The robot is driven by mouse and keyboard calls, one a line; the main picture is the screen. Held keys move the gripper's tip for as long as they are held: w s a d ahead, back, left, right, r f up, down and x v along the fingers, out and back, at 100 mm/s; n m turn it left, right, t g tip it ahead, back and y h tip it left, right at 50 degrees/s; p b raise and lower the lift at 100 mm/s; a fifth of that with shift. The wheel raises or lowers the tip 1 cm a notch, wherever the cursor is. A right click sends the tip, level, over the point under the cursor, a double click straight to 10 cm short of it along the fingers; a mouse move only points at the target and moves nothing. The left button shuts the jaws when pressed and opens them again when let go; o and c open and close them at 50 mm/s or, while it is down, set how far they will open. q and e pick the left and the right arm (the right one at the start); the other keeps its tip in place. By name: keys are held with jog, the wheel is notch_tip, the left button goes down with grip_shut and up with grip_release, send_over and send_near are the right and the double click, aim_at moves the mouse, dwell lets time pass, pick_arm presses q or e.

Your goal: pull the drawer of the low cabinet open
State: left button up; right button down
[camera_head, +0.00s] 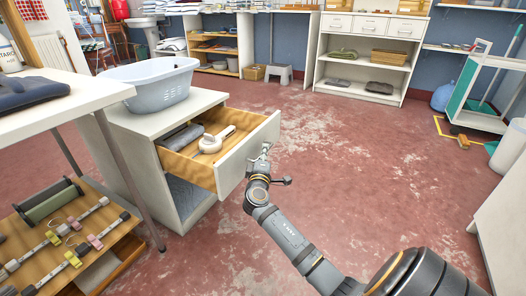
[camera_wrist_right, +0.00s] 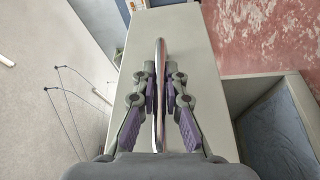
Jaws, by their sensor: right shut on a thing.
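The low cabinet (camera_head: 150,122) stands at the left of the head view with its drawer (camera_head: 247,152) pulled out well clear of the body. Inside the drawer lie a white device with a handle (camera_head: 212,142) and a dark grey folded item (camera_head: 181,137). My right gripper (camera_head: 264,158) is at the drawer's outer face. In the right wrist view it is shut on the slim metal drawer handle (camera_wrist_right: 160,62), one finger on each side. The pale drawer front (camera_wrist_right: 205,115) lies behind the handle. My left gripper is in no view.
A pale blue basin (camera_head: 158,88) sits on the cabinet top. A white table (camera_head: 75,100) and a low wooden shelf (camera_head: 95,235) with clips stand at the left. The red floor (camera_head: 350,150) right of the drawer is clear. A white shelf unit (camera_head: 362,70) stands at the back.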

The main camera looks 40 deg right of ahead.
jog(key=shift+s+d, duration=0.1)
jog(key=shift+s, duration=0.1)
jog(key=c, duration=1.4)
grip_release()
jog(key=v, duration=1.2)
jog(key=shift+f, duration=0.1)
